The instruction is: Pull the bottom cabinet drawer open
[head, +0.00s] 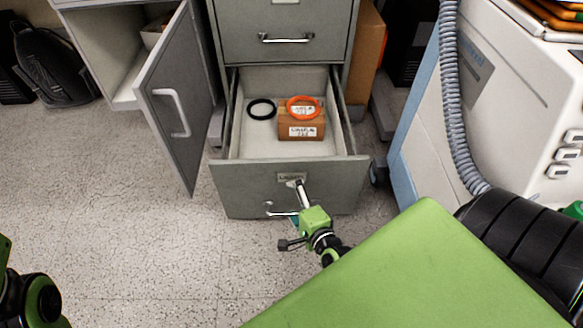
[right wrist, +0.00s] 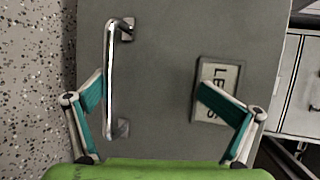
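The bottom cabinet drawer (head: 235,195) is pulled well out of the grey cabinet, and its inside shows in the head view. Its silver handle (head: 271,211) is low on the drawer front, with a label plate (head: 291,177) above it. In the right wrist view the handle (right wrist: 111,75) lies between the fingers of my right gripper (right wrist: 150,92), close to the left finger. The fingers are spread wide. In the head view my right gripper (head: 291,212) is at the drawer front. Contact with the handle cannot be told. My left gripper is out of view.
The drawer holds a black ring (head: 261,109) and a cardboard box (head: 301,123) with an orange ring (head: 303,103) on it. An open cabinet door (head: 178,95) stands left. A white machine (head: 470,110) stands right. Speckled floor (head: 130,240) is clear at front left.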

